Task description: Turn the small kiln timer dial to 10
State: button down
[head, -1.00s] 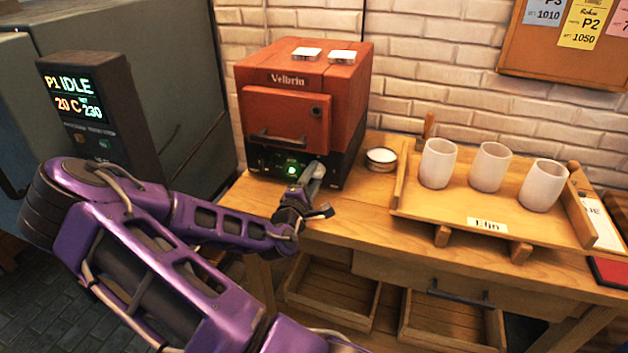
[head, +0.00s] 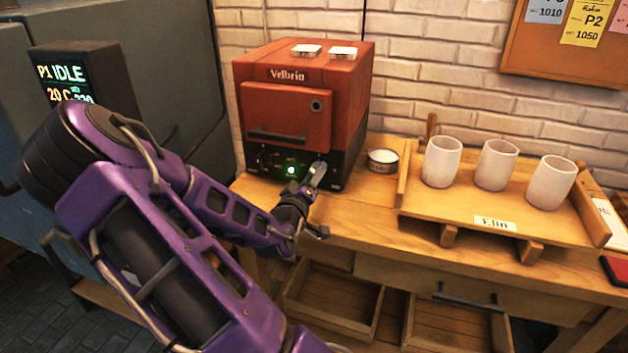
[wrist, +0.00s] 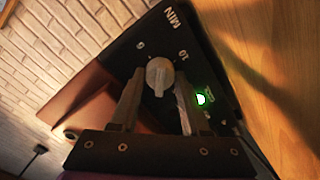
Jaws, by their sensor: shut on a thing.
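The small kiln (head: 290,95) is a red box with a black lower panel, standing at the back left of the wooden table. In the wrist view its timer dial (wrist: 160,74) is a grey knob on the black panel, with the marks 10, 5 or similar, and MIN around it. My gripper (wrist: 158,92) is shut on the dial, one finger on each side of it. In the head view my gripper (head: 314,172) is at the right part of the panel and hides the dial. The dial's exact setting is hard to read.
A green lamp (head: 291,170) glows on the panel beside my gripper. A small round tin (head: 382,161) stands just right of the kiln. A wooden tray (head: 470,205) with three white cups stands farther right. A larger grey kiln fills the far left.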

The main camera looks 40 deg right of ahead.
jog(key=m, duration=0.4)
jog(key=shift+m+b, duration=0.3)
jog(key=shift+m, duration=2.6)
jog(key=shift+c, duration=2)
grip_release()
jog(key=shift+s, duration=0.1)
